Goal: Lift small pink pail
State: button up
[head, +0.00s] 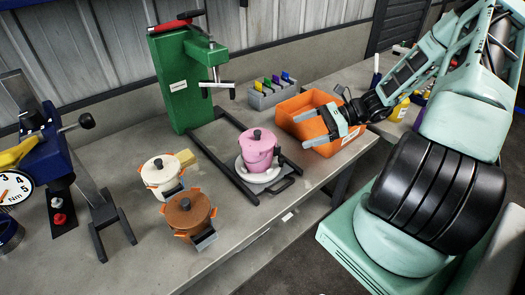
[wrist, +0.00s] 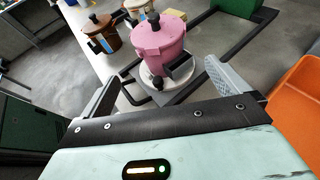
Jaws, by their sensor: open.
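The small pink pail (head: 258,149) has a lid with a dark knob and stands upright on a round white plate (head: 262,176) at the foot of the green column. It also shows in the wrist view (wrist: 160,45), ahead of my gripper and roughly between its fingers. My gripper (head: 330,122) is open and empty, to the right of the pail and apart from it, beside the orange bin. In the wrist view both grey fingers of my gripper (wrist: 165,85) are spread wide. A dark handle or bracket is on the pail's near side.
A white pot (head: 160,173) and a brown pot (head: 188,214) stand left of the pail. The green column (head: 180,85) rises behind it. An orange bin (head: 299,105) lies close to my gripper, with a grey holder (head: 262,100) behind. A blue device (head: 65,150) stands far left.

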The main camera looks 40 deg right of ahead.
jog(key=p, duration=0.2)
send_near(260, 145)
jog(key=w+f, duration=0.1)
jog(key=w+a+f, duration=0.1)
jog(key=w+f, duration=0.1)
jog(key=w+a+f, duration=0.1)
jog(key=shift+w+f, duration=0.15)
jog(key=shift+w, duration=0.1)
jog(key=shift+p+x, duration=0.85)
jog(key=shift+x, duration=1.8)
jog(key=c, duration=1.3)
